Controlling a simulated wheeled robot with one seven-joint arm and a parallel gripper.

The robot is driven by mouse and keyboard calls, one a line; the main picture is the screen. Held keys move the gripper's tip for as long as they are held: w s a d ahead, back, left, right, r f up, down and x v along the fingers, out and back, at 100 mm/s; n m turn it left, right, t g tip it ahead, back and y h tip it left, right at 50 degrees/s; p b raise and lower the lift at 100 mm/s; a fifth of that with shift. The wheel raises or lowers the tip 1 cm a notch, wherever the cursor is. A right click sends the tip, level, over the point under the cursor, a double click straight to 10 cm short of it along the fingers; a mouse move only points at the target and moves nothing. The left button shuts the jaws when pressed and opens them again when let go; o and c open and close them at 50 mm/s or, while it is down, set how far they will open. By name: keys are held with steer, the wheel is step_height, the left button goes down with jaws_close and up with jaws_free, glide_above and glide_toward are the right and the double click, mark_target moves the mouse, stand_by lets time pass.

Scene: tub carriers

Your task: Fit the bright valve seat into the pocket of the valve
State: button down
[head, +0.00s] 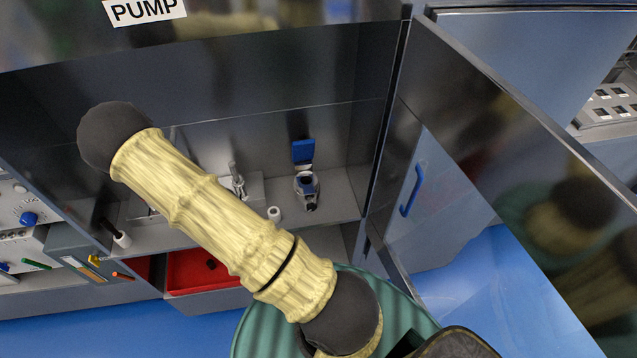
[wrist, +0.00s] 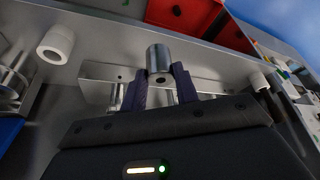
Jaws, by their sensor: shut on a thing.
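In the wrist view my gripper (wrist: 163,80) has its two dark fingers shut on a shiny metal cylinder (wrist: 157,58), which I take for the bright valve seat. Its round end with a small dark hole faces the camera. I cannot tell whether it is clear of the metal rack behind. The valve (head: 306,190), a metal body with a raised blue lid (head: 303,151), stands on the cabinet shelf at the right. Parts of it show at the left edge of the wrist view (wrist: 10,88). In the head view my arm hides the gripper.
A metal rack (wrist: 90,72) with upright pegs lies behind the fingers. A white ring (head: 274,213) stands on the shelf (head: 343,205) near the valve. A red drawer (head: 195,272) is below. The open cabinet door (head: 480,110) bounds the right side.

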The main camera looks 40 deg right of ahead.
steer(key=shift+d, duration=0.25)
steer(key=shift+w, duration=0.1)
steer(key=shift+w+d+f+m+b, duration=0.1)
steer(key=shift+w+d+m+b, duration=0.15)
steer(key=shift+b, duration=0.2)
steer(key=w+d+r+m+g+h+b, duration=0.1)
steer(key=w+d+r+m+h+b, duration=0.1)
steer(key=d+m+b, duration=0.5)
steer(key=d+b, duration=0.3)
steer(key=d, duration=0.1)
steer(key=shift+w+r+m+h, duration=0.2)
steer(key=shift+r+m+h, duration=0.05)
steer(key=shift+m+h, duration=0.15)
steer(key=shift+d, duration=0.1)
